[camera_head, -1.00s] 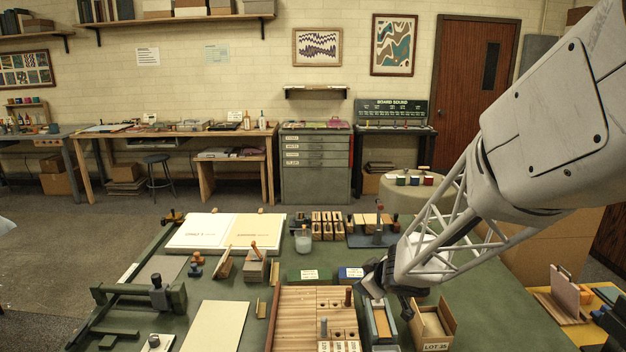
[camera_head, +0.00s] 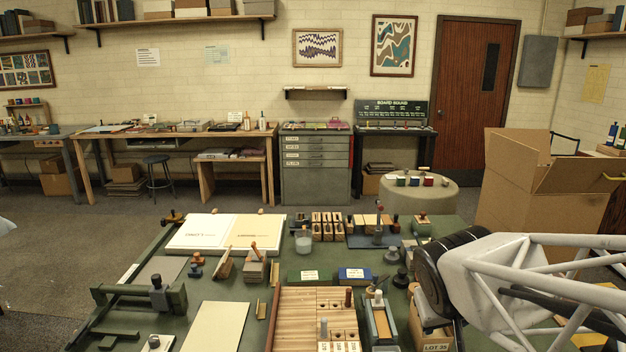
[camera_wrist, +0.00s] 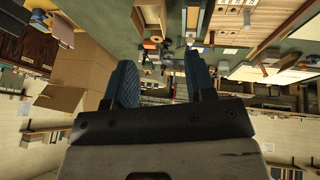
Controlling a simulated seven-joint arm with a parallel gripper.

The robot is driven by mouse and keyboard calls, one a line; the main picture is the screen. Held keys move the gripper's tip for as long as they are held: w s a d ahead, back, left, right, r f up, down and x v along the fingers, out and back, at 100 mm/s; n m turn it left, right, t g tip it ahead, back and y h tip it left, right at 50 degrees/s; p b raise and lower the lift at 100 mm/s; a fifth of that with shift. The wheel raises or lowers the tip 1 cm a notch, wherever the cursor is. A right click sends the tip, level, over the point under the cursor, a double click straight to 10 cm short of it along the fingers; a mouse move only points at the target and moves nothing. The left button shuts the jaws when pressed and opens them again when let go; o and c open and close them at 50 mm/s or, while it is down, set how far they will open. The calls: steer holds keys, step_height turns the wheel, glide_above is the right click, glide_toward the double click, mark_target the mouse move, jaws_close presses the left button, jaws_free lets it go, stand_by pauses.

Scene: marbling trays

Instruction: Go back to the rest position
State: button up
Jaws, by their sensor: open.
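My gripper shows in the wrist view (camera_wrist: 158,72) with its two blue ridged fingers spread wide apart. Nothing is held between them. In the head view the dark wrist end of my arm is at the lower right, above the right part of the green table (camera_head: 222,283). The fingertips are hard to make out there. The arm reaches in from the right edge and hides the right side of the table. The wrist view is upside down and looks across the table and room.
A narrow grey tray (camera_head: 396,326) and a cardboard box marked LOT 25 (camera_head: 436,347) stand near my arm. A wooden block rack (camera_head: 290,312) is left of them. A large open carton (camera_head: 520,195) stands behind on the right. Small dark stamps stand close left of the wrist.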

steer(key=s+a+g+y, duration=0.2)
steer(key=s+a, duration=0.1)
steer(key=s, duration=0.7)
steer(key=shift+a+r+m, duration=0.25)
steer(key=shift+m, duration=0.15)
